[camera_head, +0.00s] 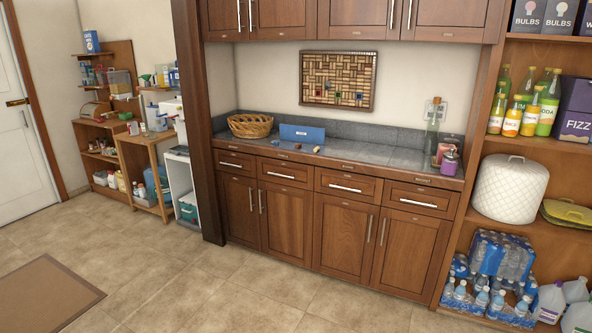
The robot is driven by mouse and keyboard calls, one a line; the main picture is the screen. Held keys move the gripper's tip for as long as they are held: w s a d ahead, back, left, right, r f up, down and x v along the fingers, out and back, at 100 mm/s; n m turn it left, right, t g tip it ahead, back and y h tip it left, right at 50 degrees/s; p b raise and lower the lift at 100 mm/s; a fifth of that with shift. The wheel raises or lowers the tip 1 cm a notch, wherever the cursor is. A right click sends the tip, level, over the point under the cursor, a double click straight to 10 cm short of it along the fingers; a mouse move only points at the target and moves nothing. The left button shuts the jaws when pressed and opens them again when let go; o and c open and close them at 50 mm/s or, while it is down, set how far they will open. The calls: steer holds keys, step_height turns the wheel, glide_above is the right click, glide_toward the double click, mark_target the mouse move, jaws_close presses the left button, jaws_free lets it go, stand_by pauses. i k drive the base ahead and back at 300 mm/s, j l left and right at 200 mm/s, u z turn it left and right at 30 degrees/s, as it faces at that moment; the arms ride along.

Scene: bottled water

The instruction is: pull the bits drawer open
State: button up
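A wooden base cabinet holds a row of several drawers under the counter, all flush and shut. They are the far left drawer (236,158), the second drawer (286,168), the third drawer (346,178) and the right drawer (421,192). Each has a horizontal silver bar handle. Small labels sit along the counter edge above them, but the writing is too small to read, so I cannot tell which one is the bits drawer. My gripper and arm are not in view.
A wicker basket (250,126), a blue box (302,134) and small corks lie on the grey counter (365,158). A glass bottle (432,135) and purple jar (449,163) stand at its right end. Water bottle packs (497,258) sit on the low right shelf. The tiled floor (225,290) in front is clear.

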mark_target(297, 175)
steer(key=i+j+u, duration=0.15)
steer(key=i+u, duration=0.15)
steer(key=i, duration=0.5)
steer(key=i+u, duration=0.3)
steer(key=i, duration=0.55)
steer(key=i+j+z, duration=0.3)
steer(key=i+z, duration=0.15)
steer(key=i, duration=0.25)
steer(key=i+j+z, duration=0.85)
steer(key=i+j, duration=0.25)
steer(key=j, duration=0.15)
